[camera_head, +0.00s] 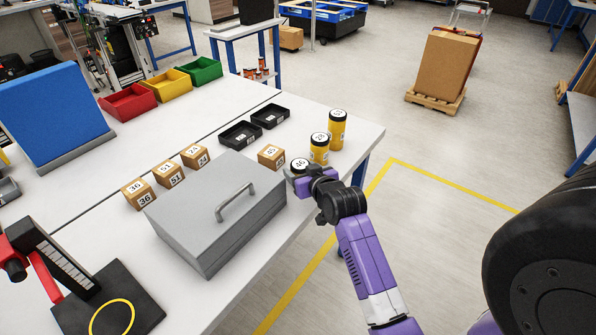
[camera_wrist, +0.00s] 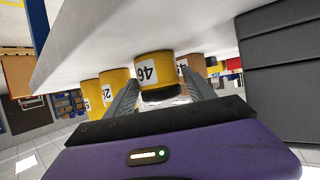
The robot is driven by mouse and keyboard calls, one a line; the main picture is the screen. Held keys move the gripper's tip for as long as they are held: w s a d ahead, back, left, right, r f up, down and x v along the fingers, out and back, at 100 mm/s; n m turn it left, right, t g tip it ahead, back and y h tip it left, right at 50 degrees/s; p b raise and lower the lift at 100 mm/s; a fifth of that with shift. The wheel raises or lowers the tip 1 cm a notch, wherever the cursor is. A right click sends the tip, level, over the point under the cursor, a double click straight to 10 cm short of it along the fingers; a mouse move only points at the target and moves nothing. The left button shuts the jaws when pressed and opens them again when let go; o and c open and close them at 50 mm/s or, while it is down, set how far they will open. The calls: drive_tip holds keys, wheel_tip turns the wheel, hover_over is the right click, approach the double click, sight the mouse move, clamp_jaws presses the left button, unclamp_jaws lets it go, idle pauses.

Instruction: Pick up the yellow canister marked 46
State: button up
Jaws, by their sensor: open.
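The yellow canister marked 46 (camera_wrist: 153,66) has a black lid and a white label. In the wrist view it stands between the two grey fingers of my gripper (camera_wrist: 155,95), which are spread apart on either side of it. I cannot tell whether a finger touches it. In the head view only its lid with the 46 (camera_head: 299,164) shows clearly, near the table's front edge, with my gripper (camera_head: 305,177) at it and hiding most of its body. Two more yellow canisters (camera_head: 319,148) (camera_head: 337,130) stand just beyond it to the right.
A large grey metal box (camera_head: 190,215) stands on the table left of my gripper. A small cardboard box marked 45 (camera_head: 271,157) sits close behind the canister. Black trays (camera_head: 240,135) and other small boxes (camera_head: 168,175) lie farther back. The table's front edge (camera_head: 352,160) is close by.

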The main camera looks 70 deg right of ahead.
sight(297, 166)
drive_tip(key=x, duration=0.4)
drive_tip(key=shift+w+d+p, duration=0.1)
drive_tip(key=shift+p, duration=0.2)
drive_tip(key=c, duration=1.2)
drive_tip(key=shift+r, duration=0.15)
drive_tip(key=shift+c, duration=0.2)
